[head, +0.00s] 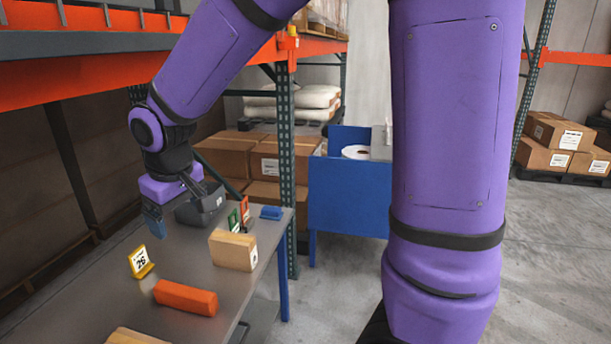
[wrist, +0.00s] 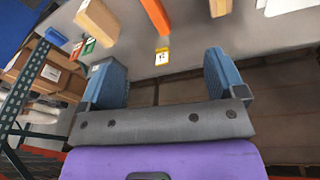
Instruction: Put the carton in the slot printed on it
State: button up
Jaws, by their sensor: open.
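A tan carton-like block (head: 232,250) with a small white label on its end stands on the grey table (head: 215,305); its print is too small to read. It also shows at the top left of the wrist view (wrist: 97,20). A second tan block (head: 135,337) is cut off by the head view's lower edge and shows at the wrist view's top (wrist: 220,7). I cannot tell which is the carton, and no marked slot is clear. My gripper (head: 160,215) is open and empty above the table's far left part, apart from both blocks. Its blue fingers (wrist: 163,78) are spread wide.
A yellow number sign (head: 141,262) and an orange block (head: 185,298) are on the table. A rack post (head: 285,150) rises beyond.

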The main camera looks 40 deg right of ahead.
jog(key=s+d+r+m+t, duration=0.1)
jog(key=s+d+r, duration=0.4)
jog(key=s, duration=0.4)
jog(key=s+d+r+m+t, duration=0.1)
jog(key=s+d+r, duration=0.4)
jog(key=s, duration=0.5)
jog(key=shift+s+d+r+m+t, duration=0.25)
jog(key=shift+d+m+t, duration=0.15)
jog(key=shift+d+m, duration=0.6)
jog(key=shift+o, duration=0.4)
jog(key=shift+s+d, duration=0.3)
jog(key=shift+s, duration=0.35)
jog(key=shift+w, duration=0.1)
